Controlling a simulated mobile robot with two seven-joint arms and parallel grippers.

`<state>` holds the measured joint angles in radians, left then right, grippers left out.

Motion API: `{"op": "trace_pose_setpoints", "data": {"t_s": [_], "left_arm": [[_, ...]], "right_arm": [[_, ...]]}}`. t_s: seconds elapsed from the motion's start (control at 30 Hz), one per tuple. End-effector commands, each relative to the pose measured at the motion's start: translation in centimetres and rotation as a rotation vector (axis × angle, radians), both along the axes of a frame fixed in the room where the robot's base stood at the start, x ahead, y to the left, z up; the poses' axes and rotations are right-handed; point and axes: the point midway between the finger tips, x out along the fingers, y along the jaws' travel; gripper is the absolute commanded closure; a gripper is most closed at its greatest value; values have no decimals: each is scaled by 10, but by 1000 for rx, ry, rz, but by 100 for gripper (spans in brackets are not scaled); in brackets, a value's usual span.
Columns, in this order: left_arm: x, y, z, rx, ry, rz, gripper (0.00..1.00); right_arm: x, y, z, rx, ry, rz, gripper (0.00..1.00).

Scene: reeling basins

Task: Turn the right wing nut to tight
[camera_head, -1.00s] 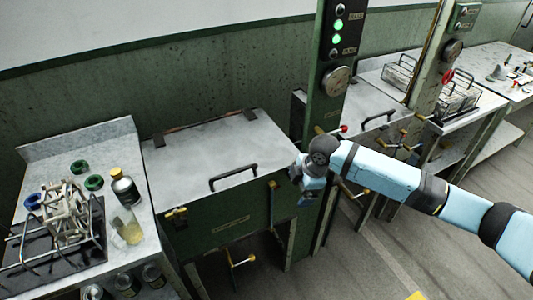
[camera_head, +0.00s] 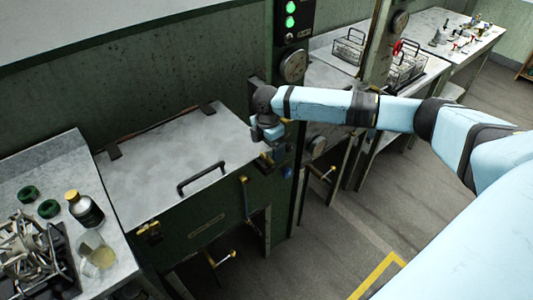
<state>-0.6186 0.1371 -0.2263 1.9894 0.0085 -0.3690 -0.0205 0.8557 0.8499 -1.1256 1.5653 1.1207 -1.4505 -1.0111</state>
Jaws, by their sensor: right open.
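A closed reeling basin has a grey lid (camera_head: 150,165) with a black bar handle (camera_head: 201,178) and a dark green front (camera_head: 205,225). A brass wing nut (camera_head: 149,232) sits at the left end of the front's top edge. My right gripper (camera_head: 276,160) points down at the right front corner of the basin. It is open, and its fingers are small and dark in this view. My left gripper is not in view.
A green post with a gauge (camera_head: 293,66) and green lights stands just behind my right gripper. A bottle (camera_head: 85,209), a beaker (camera_head: 97,252) and green rings stand on the left counter. The floor at right is open.

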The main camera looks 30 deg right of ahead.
Motion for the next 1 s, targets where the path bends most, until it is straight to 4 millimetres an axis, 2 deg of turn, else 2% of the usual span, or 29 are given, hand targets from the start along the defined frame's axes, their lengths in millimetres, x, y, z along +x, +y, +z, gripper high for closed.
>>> {"op": "trace_pose_setpoints", "data": {"t_s": [0.1, 0.3, 0.67, 0.87, 0.9, 1.0], "left_arm": [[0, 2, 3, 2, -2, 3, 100], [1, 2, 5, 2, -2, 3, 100], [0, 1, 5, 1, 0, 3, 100], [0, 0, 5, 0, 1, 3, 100], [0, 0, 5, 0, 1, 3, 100], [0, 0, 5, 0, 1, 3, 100]], "right_arm": [[0, 0, -21, 0, 2, 0, 6], [0, 0, -42, 0, -1, -1, 6], [0, 0, -47, 0, -1, 0, 6], [0, 0, -47, 0, -1, 0, 52], [0, 0, -47, 0, -1, 0, 56], [0, 0, -47, 0, -1, -1, 56]]}}
